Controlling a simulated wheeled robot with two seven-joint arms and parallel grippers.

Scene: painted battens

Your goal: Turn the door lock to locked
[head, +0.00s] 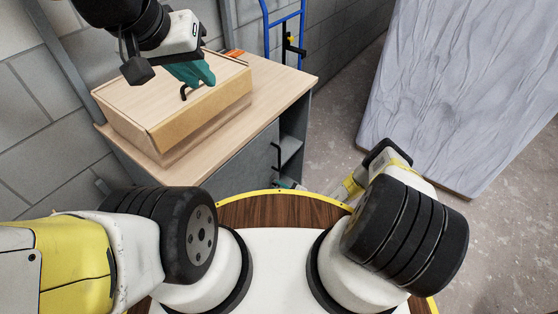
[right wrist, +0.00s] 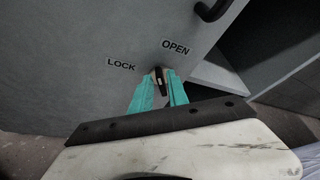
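The door lock is a small dark turn knob (right wrist: 160,82) on the grey cabinet door (right wrist: 60,60), seen in the right wrist view. The LOCK label (right wrist: 121,64) is to its upper left and the OPEN label (right wrist: 176,47) to its upper right. The knob stands nearly upright in the picture. My right gripper (right wrist: 161,79) has its teal fingers apart, one on each side of the knob; firm contact does not show. In the head view the knob is hidden. My left gripper (head: 193,74) is over the wooden box, close to its black handle (head: 190,91); its finger gap is unclear.
The wooden box (head: 200,118) sits on the wooden cabinet top (head: 285,82). A dark door handle (right wrist: 212,10) is above right of the labels, and an open shelf bay (right wrist: 225,75) lies right of the door. A wrapped mattress-like slab (head: 450,90) and a blue hand truck (head: 268,35) stand behind.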

